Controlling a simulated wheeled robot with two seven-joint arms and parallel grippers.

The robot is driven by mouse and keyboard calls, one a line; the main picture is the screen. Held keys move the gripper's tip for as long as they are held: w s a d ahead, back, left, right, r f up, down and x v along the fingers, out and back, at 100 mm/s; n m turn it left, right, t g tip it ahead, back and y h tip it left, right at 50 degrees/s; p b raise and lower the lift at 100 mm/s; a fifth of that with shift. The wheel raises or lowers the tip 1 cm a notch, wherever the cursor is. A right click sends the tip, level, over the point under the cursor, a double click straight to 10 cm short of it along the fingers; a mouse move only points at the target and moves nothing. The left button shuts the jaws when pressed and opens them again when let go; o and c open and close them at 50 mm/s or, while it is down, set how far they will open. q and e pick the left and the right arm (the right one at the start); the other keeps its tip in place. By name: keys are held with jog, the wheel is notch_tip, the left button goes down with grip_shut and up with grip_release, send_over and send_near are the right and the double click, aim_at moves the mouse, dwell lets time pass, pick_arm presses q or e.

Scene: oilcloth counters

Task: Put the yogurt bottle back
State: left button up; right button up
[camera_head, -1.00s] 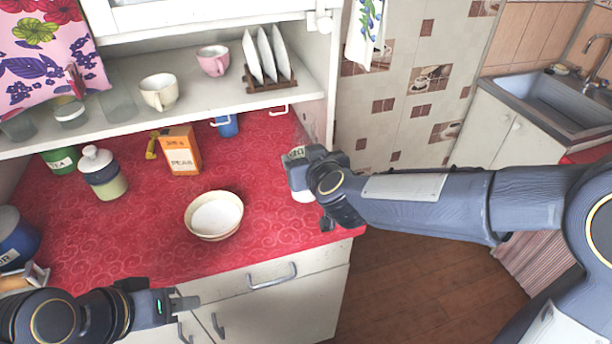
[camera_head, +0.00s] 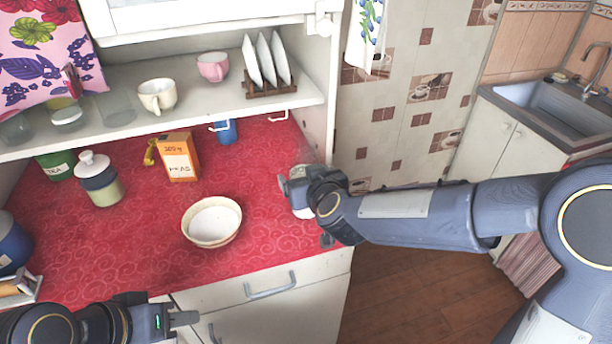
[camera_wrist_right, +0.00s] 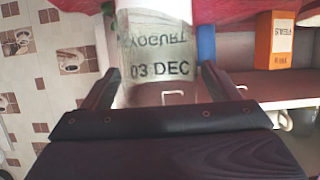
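The yogurt bottle (camera_head: 302,208) is whitish and is at the right end of the red counter in the head view, partly hidden by my right gripper (camera_head: 294,188). In the right wrist view the bottle (camera_wrist_right: 155,60) shows lettering "YOGURT" and "03 DEC". It is between the two fingers of the right gripper (camera_wrist_right: 158,72), which lie close against its sides. Whether its base touches the counter is unclear. My left gripper (camera_head: 185,319) is empty at the lower left, in front of the counter; its finger gap is not clear.
A cream bowl (camera_head: 211,221) stands mid-counter. An orange box (camera_head: 179,160), a lidded jar (camera_head: 100,180), a green tin (camera_head: 56,165) and a blue mug (camera_head: 226,131) stand behind. The shelf (camera_head: 200,105) above holds cups and a plate rack (camera_head: 269,89). The counter's right edge is close.

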jog(key=s+d+r+y+p, duration=0.1)
jog(key=s+d+r, duration=0.2)
jog(key=s, duration=0.3)
jog(key=s+d+r+y+p, duration=0.1)
jog(key=s+d+r+p, duration=0.1)
jog(key=s+d+r, duration=0.3)
jog(key=s+d+f+m+g+h, duration=0.1)
jog(key=s+d+f+m+g, duration=0.1)
jog(key=s+d, duration=0.4)
jog(key=s+d+f+m+g+h, duration=0.1)
jog(key=s+d+f+m+g, duration=0.2)
jog(key=s, duration=1)
jog(key=d+f+g, duration=0.2)
jog(key=d+f, duration=0.1)
jog(key=shift+d, duration=0.3)
